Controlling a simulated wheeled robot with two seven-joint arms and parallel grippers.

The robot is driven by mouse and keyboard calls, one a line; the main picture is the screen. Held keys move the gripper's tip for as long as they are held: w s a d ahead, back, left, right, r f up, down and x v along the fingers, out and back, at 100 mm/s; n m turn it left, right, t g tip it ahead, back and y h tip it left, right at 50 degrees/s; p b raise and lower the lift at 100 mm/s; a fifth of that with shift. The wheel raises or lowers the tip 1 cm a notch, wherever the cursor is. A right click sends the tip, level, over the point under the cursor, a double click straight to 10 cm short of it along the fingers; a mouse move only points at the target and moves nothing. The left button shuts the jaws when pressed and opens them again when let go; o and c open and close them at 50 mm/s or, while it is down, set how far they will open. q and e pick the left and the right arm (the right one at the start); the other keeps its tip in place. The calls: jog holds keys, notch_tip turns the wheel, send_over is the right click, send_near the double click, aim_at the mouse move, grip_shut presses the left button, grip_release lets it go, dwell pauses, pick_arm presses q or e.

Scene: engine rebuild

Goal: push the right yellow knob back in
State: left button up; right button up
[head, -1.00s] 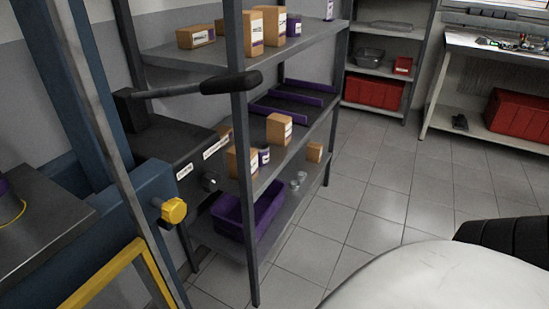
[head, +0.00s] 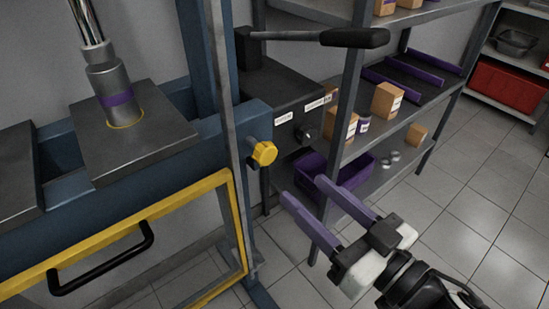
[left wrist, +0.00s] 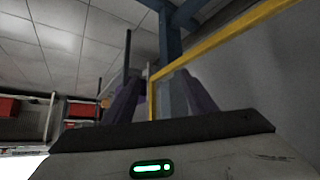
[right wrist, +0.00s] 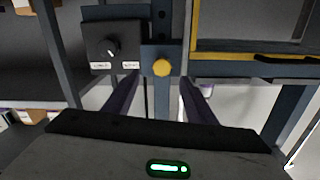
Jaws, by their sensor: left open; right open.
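The right yellow knob (head: 264,153) sticks out on a short stem from the right end of the blue press frame (head: 180,160). It also shows in the right wrist view (right wrist: 162,68), ahead of and between my fingertips. My right gripper (head: 303,188) is open and empty, with its purple fingers pointing up and left. It is to the right of and below the knob in the head view, apart from it. My left gripper (left wrist: 158,82) is open and empty in the left wrist view, outside the head view. The far side of the knob is hidden.
A yellow-edged guard (head: 190,192) with a black handle is below the frame. A dark box with a dial (head: 304,132) and a long lever (head: 350,38) stand behind the knob. A shelf with boxes and a purple bin (head: 340,168) is to the right. Floor is free at right.

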aim_at(269, 157)
jog(key=x, duration=0.3)
jog(key=p+x, duration=0.1)
jog(key=x, duration=0.6)
jog(key=shift+a+r+p, duration=0.3)
jog(key=shift+r, duration=0.1)
jog(key=shift+c, duration=0.4)
